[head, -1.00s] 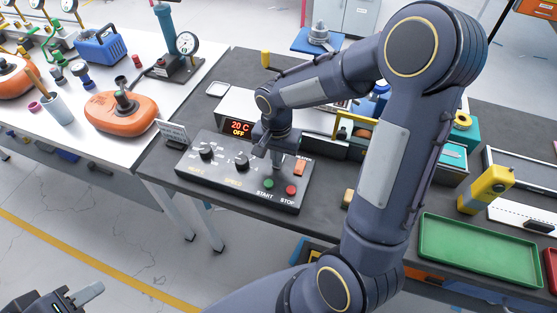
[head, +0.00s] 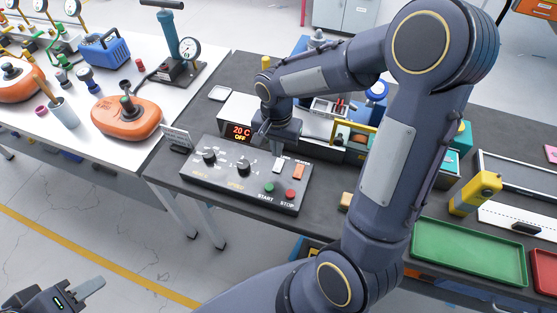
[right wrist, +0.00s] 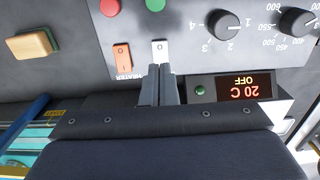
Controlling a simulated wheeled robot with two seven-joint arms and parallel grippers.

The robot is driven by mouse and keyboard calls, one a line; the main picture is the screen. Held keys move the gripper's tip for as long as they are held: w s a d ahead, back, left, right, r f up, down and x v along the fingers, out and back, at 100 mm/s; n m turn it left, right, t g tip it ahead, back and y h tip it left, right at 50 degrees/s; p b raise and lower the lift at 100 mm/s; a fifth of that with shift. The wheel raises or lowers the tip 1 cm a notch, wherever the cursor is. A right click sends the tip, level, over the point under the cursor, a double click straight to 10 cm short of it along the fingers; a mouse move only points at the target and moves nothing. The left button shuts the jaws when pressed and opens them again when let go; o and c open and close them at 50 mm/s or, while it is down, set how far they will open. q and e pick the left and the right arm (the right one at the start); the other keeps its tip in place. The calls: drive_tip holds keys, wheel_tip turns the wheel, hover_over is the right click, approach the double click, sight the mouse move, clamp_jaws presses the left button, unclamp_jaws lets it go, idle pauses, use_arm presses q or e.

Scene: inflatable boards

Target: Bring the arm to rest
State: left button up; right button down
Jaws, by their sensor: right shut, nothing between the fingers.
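My right arm reaches over the dark bench. Its right gripper (head: 262,140) is above the back edge of the control panel (head: 230,190), beside the display (head: 239,132) reading 20 C OFF. In the right wrist view the right gripper's fingers (right wrist: 159,86) are together and empty, their tips close to the white rocker switch (right wrist: 160,50) in the picture; whether they touch it I cannot tell. The orange heater switch (right wrist: 122,56) is beside it. My left gripper (head: 85,290) is at the lower left, over the floor, partly cut off; its opening is unclear.
A green tray (head: 470,252), a yellow tool (head: 476,190) and a red tray (head: 542,272) lie on the right of the bench. A white table (head: 90,75) with orange inflatables (head: 125,117) stands at left.

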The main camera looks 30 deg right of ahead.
drive_tip(key=shift+r, duration=0.35)
drive_tip(key=s+a+r+n+t+y, duration=0.2)
drive_tip(key=s+r+n, duration=0.2)
drive_tip(key=s, duration=0.4)
drive_tip(key=s+a+r+n+t+y, duration=0.1)
drive_tip(key=s+a+r+n+t, duration=0.1)
drive_tip(key=s+r, duration=0.4)
drive_tip(key=s+n+t, duration=0.1)
drive_tip(key=s+n, duration=0.1)
drive_tip(key=s, duration=0.1)
drive_tip(key=shift+r+t+y, duration=0.25)
drive_tip(key=shift+t+y, duration=0.05)
drive_tip(key=shift+y, duration=0.1)
